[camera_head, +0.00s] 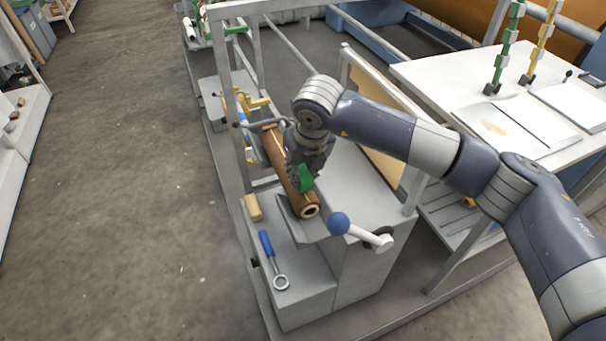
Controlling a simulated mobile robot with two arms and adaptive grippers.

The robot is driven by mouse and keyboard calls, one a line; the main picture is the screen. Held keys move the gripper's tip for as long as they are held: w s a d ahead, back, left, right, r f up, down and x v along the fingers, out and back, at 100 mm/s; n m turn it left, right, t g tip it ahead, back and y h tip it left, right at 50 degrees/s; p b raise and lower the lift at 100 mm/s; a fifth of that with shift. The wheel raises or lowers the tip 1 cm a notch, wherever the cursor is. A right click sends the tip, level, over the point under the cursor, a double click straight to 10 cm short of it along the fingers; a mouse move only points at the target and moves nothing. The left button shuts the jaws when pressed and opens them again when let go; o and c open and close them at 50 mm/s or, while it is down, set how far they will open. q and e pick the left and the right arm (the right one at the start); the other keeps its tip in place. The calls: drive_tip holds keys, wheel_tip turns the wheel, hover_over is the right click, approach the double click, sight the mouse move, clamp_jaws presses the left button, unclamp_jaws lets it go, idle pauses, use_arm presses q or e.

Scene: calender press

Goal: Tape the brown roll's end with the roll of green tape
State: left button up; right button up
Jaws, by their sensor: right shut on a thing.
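My right gripper (299,178) is over the near part of the roll, pointing down. It is shut on the roll of green tape (306,180), which shows as a green band against the brown roll near its end. I cannot tell whether the tape touches the roll's surface. My left gripper is not in view.
A blue-handled tool (268,246) and a tan block (253,207) lie on the grey ledge in front. A metal frame post (233,110) stands left of my wrist. A white table (450,75) is at right.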

drive_tip(key=shift+w+f, duration=0.1)
idle(0.3)
drive_tip(key=shift+w+a+b, duration=0.25)
drive_tip(key=shift+w+b, duration=0.25)
drive_tip(key=shift+w+a+b, duration=0.2)
drive_tip(key=shift+w+b, duration=0.25)
drive_tip(key=shift+w, duration=0.05)
drive_tip(key=shift+w, duration=0.2)
idle(0.3)
drive_tip(key=shift+w+a+b, duration=0.1)
drive_tip(key=shift+w+b, duration=0.05)
drive_tip(key=shift+b, duration=0.2)
drive_tip(key=shift+w+a, duration=0.1)
drive_tip(key=shift+w, duration=0.05)
drive_tip(key=shift+w, duration=0.15)
drive_tip(key=shift+w+a+b, duration=0.2)
drive_tip(key=shift+w+b, duration=0.2)
drive_tip(key=shift+b, duration=0.05)
